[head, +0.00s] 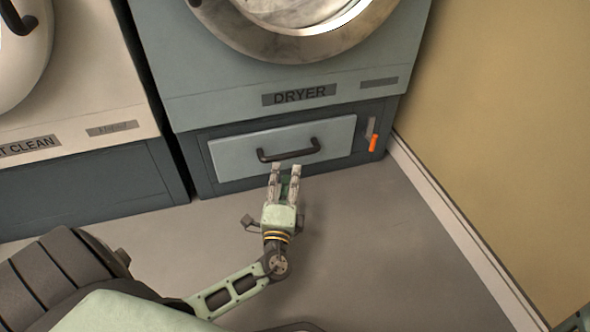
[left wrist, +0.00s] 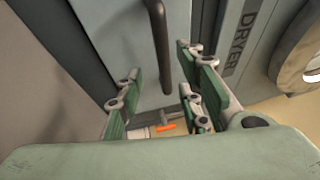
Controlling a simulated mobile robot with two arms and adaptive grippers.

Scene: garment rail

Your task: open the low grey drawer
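The low grey drawer (head: 228,153) is a pale blue-grey panel set in the base under the dryer, and it looks shut. Its dark bar handle (head: 288,153) runs across the front. My left gripper (head: 285,168) is open, with its fingertips just in front of and below the handle. In the left wrist view the handle (left wrist: 159,45) shows in the gap between the spread fingers of the left gripper (left wrist: 160,78), with nothing gripped. I cannot tell how deep the handle lies relative to the fingertips. My right gripper does not show.
The dryer (head: 190,75) with its round door stands above the drawer. An orange-tipped lever (head: 373,143) is right of the drawer. A white machine (head: 90,90) stands at left. A yellow wall (head: 500,130) closes the right side. The grey floor (head: 370,240) in front is clear.

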